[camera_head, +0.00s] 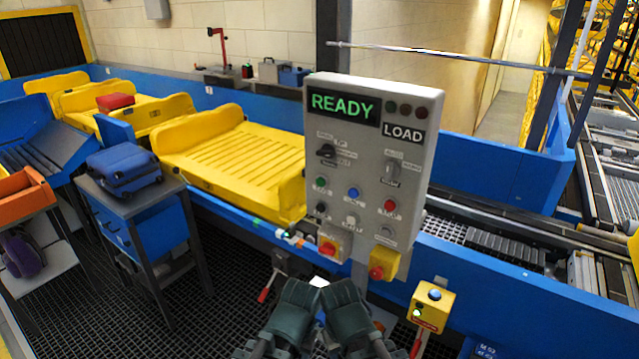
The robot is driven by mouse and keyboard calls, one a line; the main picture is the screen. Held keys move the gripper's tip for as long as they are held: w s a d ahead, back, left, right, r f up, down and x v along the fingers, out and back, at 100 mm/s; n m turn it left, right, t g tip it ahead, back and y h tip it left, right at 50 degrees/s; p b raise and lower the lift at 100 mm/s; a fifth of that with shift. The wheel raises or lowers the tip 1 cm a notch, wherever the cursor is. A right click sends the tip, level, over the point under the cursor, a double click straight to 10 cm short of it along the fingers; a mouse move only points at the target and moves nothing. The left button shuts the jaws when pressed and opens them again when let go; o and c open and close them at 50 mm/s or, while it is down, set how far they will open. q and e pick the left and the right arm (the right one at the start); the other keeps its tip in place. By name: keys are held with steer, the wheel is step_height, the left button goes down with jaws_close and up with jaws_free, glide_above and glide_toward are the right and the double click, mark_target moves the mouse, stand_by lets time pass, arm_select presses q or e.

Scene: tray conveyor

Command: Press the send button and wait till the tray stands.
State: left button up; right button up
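A grey control panel (365,215) stands ahead of me. Its lit display (342,104) reads READY, above a LOAD label (403,134). It carries a green button (320,183), a blue button (353,193), a red button (390,206) and several others; their small labels are unreadable, so I cannot tell which is send. A yellow tray (235,150) is on the conveyor left of the panel and looks empty. My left gripper (296,300) and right gripper (346,305) are close together, low in front of the panel, apart from its buttons; their fingertips are not clear.
A yellow box with a blue button (435,294) stands to the right. Red-knobbed yellow boxes (384,265) sit under the panel. A blue suitcase (124,168) lies on a stand at left; a red case (115,102) is in a farther tray. A blue conveyor wall (480,278) runs behind.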

arm_select(q)
jaws_close()
stand_by(1.5)
